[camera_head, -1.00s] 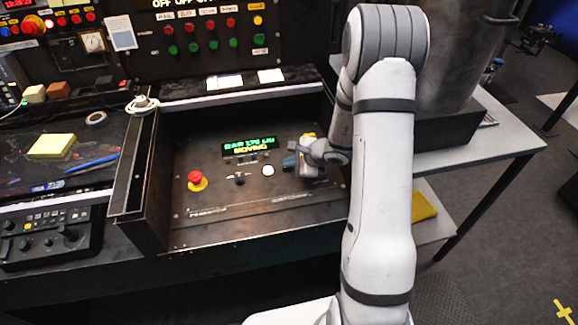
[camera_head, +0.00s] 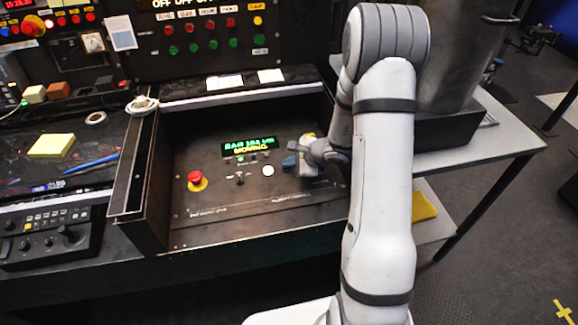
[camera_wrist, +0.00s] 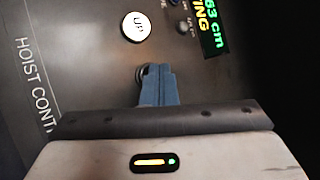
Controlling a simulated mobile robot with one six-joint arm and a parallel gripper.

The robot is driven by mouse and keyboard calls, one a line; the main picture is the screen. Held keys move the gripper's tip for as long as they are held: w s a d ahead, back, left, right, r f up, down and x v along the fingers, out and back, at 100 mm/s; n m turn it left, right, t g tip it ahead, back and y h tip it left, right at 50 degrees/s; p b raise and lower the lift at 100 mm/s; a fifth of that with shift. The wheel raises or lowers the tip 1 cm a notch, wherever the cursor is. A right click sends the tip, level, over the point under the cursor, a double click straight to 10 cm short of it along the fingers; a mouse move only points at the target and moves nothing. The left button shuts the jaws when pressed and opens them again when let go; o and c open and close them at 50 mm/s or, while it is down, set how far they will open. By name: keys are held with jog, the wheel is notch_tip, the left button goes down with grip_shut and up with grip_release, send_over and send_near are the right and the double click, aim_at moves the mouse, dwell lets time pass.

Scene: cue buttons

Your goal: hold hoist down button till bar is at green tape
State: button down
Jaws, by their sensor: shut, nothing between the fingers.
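The sloped hoist control panel (camera_head: 215,215) stands in the middle of the head view. Its white UP button (camera_head: 268,170) also shows clearly in the wrist view (camera_wrist: 138,27). My gripper (camera_wrist: 157,75) is shut and empty, its blue fingertips over a dark round button (camera_wrist: 141,71) beside UP; they mostly hide it, including any label. Fingertips and button appear to touch, but how far it is pressed I cannot tell. The bar and green tape are not in view.
A red emergency-stop button (camera_head: 195,178) on a yellow base sits at the panel's left. Raised side walls (camera_head: 130,190) frame the panel. A large metal drum (camera_head: 458,60) stands right of my arm.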

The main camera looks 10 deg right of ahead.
aim_at(290, 169)
jog(key=shift+r, duration=0.75)
jog(key=shift+r+p, duration=1.7)
jog(key=shift+r, duration=0.85)
dwell(0.4)
